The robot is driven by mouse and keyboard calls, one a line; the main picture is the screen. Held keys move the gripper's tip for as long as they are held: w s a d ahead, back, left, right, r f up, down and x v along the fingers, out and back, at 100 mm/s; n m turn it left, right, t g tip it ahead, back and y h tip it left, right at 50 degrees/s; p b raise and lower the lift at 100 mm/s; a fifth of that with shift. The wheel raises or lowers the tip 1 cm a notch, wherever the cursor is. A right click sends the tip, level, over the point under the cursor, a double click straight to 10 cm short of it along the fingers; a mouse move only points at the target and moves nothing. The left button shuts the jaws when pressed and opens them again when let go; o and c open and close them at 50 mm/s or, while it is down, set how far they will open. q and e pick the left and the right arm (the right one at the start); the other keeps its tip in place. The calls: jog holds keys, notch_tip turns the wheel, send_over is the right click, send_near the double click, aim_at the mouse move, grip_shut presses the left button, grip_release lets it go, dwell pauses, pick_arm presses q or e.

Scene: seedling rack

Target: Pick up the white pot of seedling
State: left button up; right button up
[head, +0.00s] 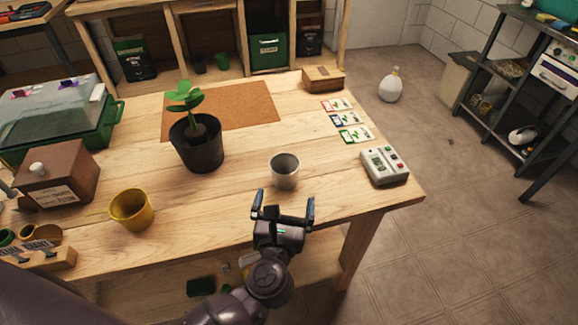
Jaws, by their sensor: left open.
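A small whitish-grey pot (285,172) stands upright on the wooden table near its front edge, with no plant seen rising from it. A seedling with green leaves (185,97) grows in a black pot (199,150) further back and to the left. My left gripper (284,203) is open and empty at the table's front edge. Its two fingers point toward the whitish pot, just in front of it and apart from it. My right gripper is not in view.
A yellow pot (132,210) and a brown wooden box (60,175) stand at left. A grey device (384,166) and several seed cards (345,121) lie at right. A cork mat (240,105) is at the back. The table (330,187) is clear around the whitish pot.

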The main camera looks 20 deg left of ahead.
aim_at(285, 178)
pick_arm(q)
jog(key=shift+s+a+n+y, duration=0.25)
jog(key=shift+s+n+y, duration=0.05)
jog(key=shift+n, duration=0.5)
jog(key=x, duration=0.5)
jog(key=shift+w+f, duration=0.1)
jog(key=shift+w, duration=0.1)
jog(key=shift+a+x, duration=0.15)
jog(key=shift+x, duration=1.25)
jog(key=shift+a+x, duration=0.15)
jog(key=shift+x, duration=1.25)
jog(key=shift+s, duration=0.1)
jog(key=c, duration=0.9)
jog(key=shift+c, duration=0.2)
